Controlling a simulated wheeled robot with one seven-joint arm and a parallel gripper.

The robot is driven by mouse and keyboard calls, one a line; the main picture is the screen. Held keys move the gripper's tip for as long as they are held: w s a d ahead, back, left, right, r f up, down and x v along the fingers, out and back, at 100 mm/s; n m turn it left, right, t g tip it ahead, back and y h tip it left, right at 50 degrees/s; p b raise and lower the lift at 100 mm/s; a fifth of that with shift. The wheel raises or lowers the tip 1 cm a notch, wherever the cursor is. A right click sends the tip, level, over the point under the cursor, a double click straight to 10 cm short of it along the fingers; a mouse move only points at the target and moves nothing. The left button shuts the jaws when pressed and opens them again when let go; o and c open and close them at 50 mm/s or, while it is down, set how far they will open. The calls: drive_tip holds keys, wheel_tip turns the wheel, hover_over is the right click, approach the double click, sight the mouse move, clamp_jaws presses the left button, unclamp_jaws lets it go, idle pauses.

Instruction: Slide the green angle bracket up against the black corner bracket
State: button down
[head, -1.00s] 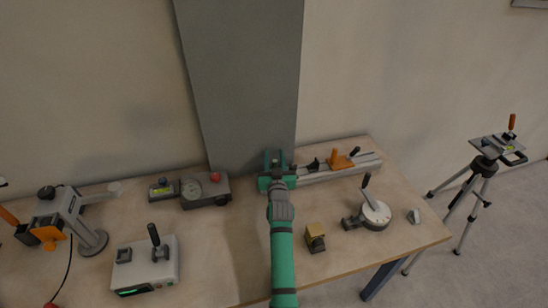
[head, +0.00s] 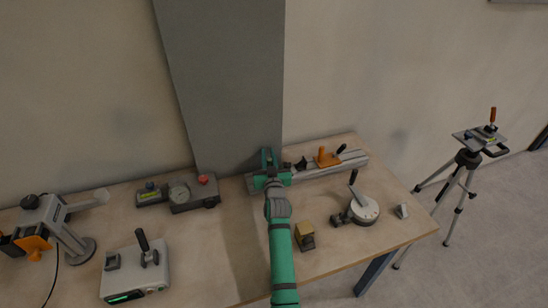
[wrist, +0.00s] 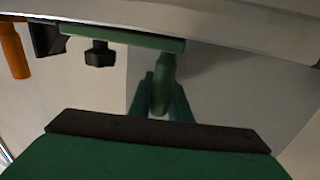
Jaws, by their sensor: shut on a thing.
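The green angle bracket (head: 266,158) stands on the left part of the grey rail at the back of the table. In the wrist view a long green plate (wrist: 120,38), apparently part of it, runs along the rail with a black knob (wrist: 99,53) below. My gripper (head: 272,179) is at the bracket's front, its fingers (wrist: 163,88) shut on a green part of it. The black corner bracket (head: 301,164) sits on the rail just right of the green one. In the wrist view it (wrist: 46,39) is close to the plate's left end; I cannot tell whether they touch.
An orange clamp (head: 327,157) stands on the rail (head: 345,163) right of the black bracket. A grey dial box (head: 192,193) is left of my arm. A brass block (head: 305,236) and round dial (head: 364,210) are to its right. A grey column rises behind.

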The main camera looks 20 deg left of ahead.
drive_tip(key=shift+w+d, duration=0.2)
drive_tip(key=shift+d, duration=0.2)
drive_tip(key=shift+w+d+f, duration=0.1)
drive_tip(key=shift+d, duration=0.05)
drive_tip(key=c, duration=1.6)
unclamp_jaws()
drive_tip(key=shift+c, duration=0.2)
drive_tip(key=shift+a, duration=0.2)
drive_tip(key=shift+s, duration=0.2)
drive_tip(key=v, duration=1)
drive_tip(key=shift+s, duration=0.3)
drive_tip(key=shift+d, duration=0.1)
